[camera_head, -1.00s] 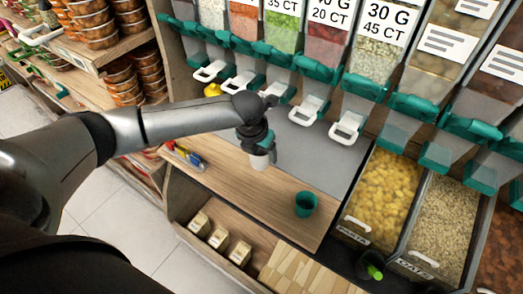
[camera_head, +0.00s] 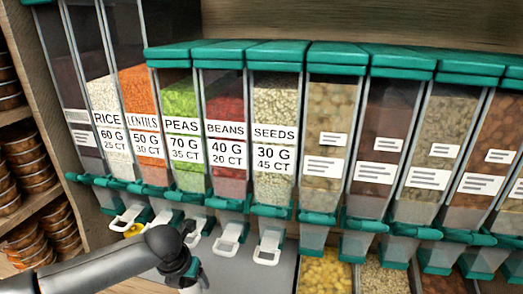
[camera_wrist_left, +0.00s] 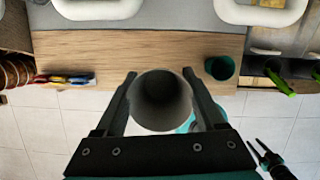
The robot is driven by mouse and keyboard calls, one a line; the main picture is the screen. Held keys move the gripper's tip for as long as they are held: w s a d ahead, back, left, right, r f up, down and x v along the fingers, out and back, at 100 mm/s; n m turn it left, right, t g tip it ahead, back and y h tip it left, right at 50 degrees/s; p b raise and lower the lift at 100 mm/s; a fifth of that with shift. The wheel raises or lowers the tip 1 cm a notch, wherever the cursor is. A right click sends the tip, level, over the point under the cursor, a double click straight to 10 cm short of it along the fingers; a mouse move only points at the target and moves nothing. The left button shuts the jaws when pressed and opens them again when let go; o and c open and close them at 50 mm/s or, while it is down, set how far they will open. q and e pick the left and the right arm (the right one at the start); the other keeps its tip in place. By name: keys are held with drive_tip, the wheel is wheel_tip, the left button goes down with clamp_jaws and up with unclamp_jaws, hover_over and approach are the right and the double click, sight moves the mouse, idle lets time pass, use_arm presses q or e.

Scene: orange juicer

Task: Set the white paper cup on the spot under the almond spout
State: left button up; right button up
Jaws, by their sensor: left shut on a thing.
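My left gripper (camera_wrist_left: 160,88) is shut on the white paper cup (camera_wrist_left: 160,112), whose open mouth faces the left wrist camera, one finger on each side. In the head view, the left gripper (camera_head: 190,274) is at the bottom edge, below the dispenser spouts, and the cup is barely visible. The row of dispensers (camera_head: 325,130) spans the head view. Readable labels are rice, lentils, peas, beans and seeds; no almond label can be read. A dark gripper-like part, probably my right gripper (camera_wrist_left: 262,153), shows at the lower right of the left wrist view; its jaw state is unclear.
White spout levers (camera_head: 229,240) hang above a grey mat. A teal cup (camera_wrist_left: 220,68) stands on the wooden counter (camera_wrist_left: 120,50), with colored items (camera_wrist_left: 68,79) at its left. Open bins (camera_head: 325,274) are below the right-hand dispensers. Stacked bowls (camera_head: 22,150) are at left.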

use_arm(q)
drive_tip(key=n, duration=0.1)
drive_tip(key=d+r+n+y+b, duration=0.1)
drive_tip(key=n, duration=0.1)
drive_tip(key=shift+s+d+n, duration=0.15)
drive_tip(key=shift+d+n, duration=0.15)
drive_tip(key=s+d+r+n+g+b, duration=0.2)
drive_tip(key=s+r+n+g+b, duration=0.1)
drive_tip(key=n, duration=1.1)
drive_tip(key=s+d+r+n+g+b, duration=0.2)
drive_tip(key=s+r+n, duration=0.3)
drive_tip(key=n, duration=0.9)
drive_tip(key=shift+s+d+r+n+g+b, duration=0.15)
drive_tip(key=shift+s+d+n+g+b, duration=0.15)
drive_tip(key=shift+s+g+b, duration=0.45)
drive_tip(key=s+n, duration=0.1)
drive_tip(key=n, duration=0.1)
drive_tip(key=s+r+n+h+b, duration=0.1)
drive_tip(key=n, duration=0.1)
drive_tip(key=shift+a+r, duration=0.15)
drive_tip(key=shift+r, duration=0.05)
drive_tip(key=shift+w, duration=0.2)
